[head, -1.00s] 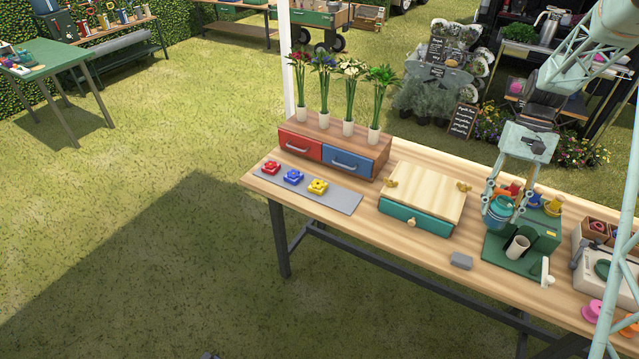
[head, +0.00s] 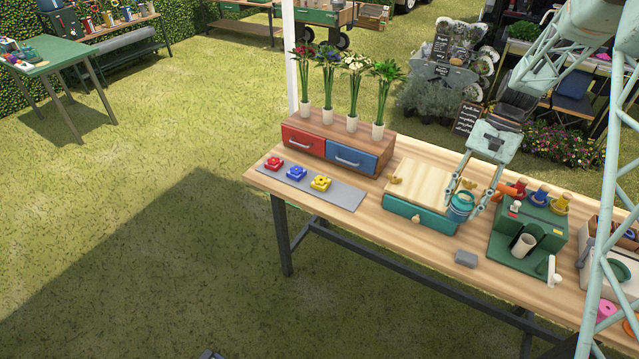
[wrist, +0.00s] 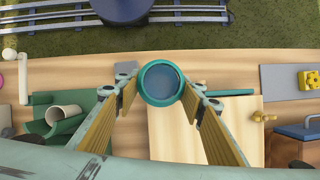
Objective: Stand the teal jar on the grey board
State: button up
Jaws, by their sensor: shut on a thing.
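The teal jar (head: 460,207) is held in my gripper (head: 473,202), above the right end of the teal-fronted box with a light wooden lid. In the wrist view the jar (wrist: 161,83) shows its round teal rim from above, between the two yellow-padded fingers of my gripper (wrist: 160,92). The jar looks roughly upright. The grey board (head: 345,192) lies flat at the left of the table, with a red, a blue and a yellow flower-shaped piece (head: 320,184) in a row on it. Its right part is bare. The board also shows in the wrist view (wrist: 279,80).
The wooden-lidded box (head: 421,219) stands between the jar and the board. Behind the board is a drawer unit (head: 337,152) with several flower vases on top. A green stand (head: 512,262) with a white tube is at right. A small grey block (head: 466,258) lies near the front edge.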

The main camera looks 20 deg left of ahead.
jog(key=s+a+f+m+t+y+b, duration=0.1)
jog(key=a+m, duration=0.3)
jog(key=a, duration=0.7)
jog(key=s+a+f+m+t+y+b, duration=0.1)
jog(key=s+a+f+m+b, duration=0.2)
jog(key=a, duration=0.8)
jog(key=s+f+m, duration=0.1)
jog(key=m, duration=0.1)
jog(key=shift+a+f+m+t+y, duration=0.25)
jog(key=shift+a+m+t+y, duration=0.05)
jog(key=shift+a, duration=0.05)
jog(key=shift+a, duration=0.1)
jog(key=b, duration=0.1)
send_near(342, 196)
jog(key=shift+s+a, duration=0.2)
jog(key=shift+s, duration=0.35)
jog(key=shift+w+a, duration=0.15)
jog(key=shift+a, duration=0.1)
jog(key=shift+w+a+f, duration=0.1)
jog(key=shift+a+f, duration=0.05)
jog(key=shift+f, duration=0.1)
jog(key=shift+f+b, duration=0.5)
jog(key=shift+f, duration=1)
jog(key=shift+f, duration=0.15)
